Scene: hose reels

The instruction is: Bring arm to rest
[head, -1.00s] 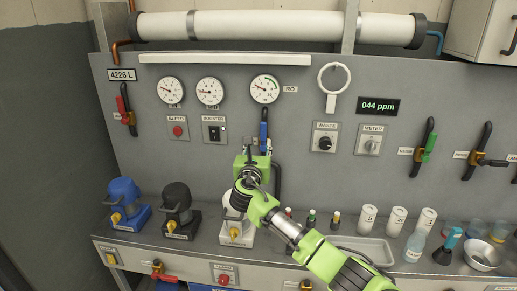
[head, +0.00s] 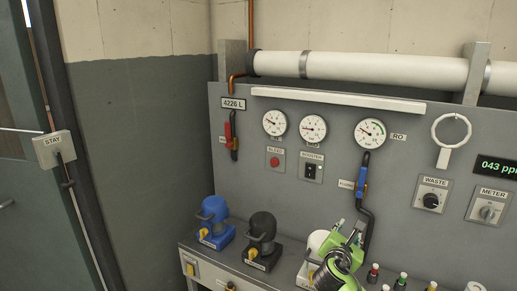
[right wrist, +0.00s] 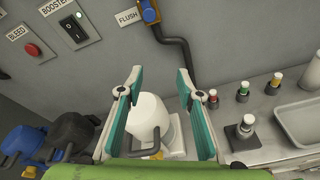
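My right gripper (head: 345,238) is low in the head view, in front of the grey panel (head: 290,185). In the right wrist view my right gripper (right wrist: 159,82) shows two teal-padded fingers spread apart with nothing held. A white pump housing (right wrist: 149,118) shows beyond and between the fingers; contact is not visible. The FLUSH valve with its blue handle (head: 362,176) is above the gripper and apart from it; its lower part also shows in the right wrist view (right wrist: 149,12). My left gripper is not in view.
A blue pump (head: 212,215) and a black pump (head: 262,230) stand on the bench left of the gripper. Small capped bottles (head: 373,272) stand to its right. A STAY switch box (head: 54,149) is at far left. Bare wall lies between it and the panel.

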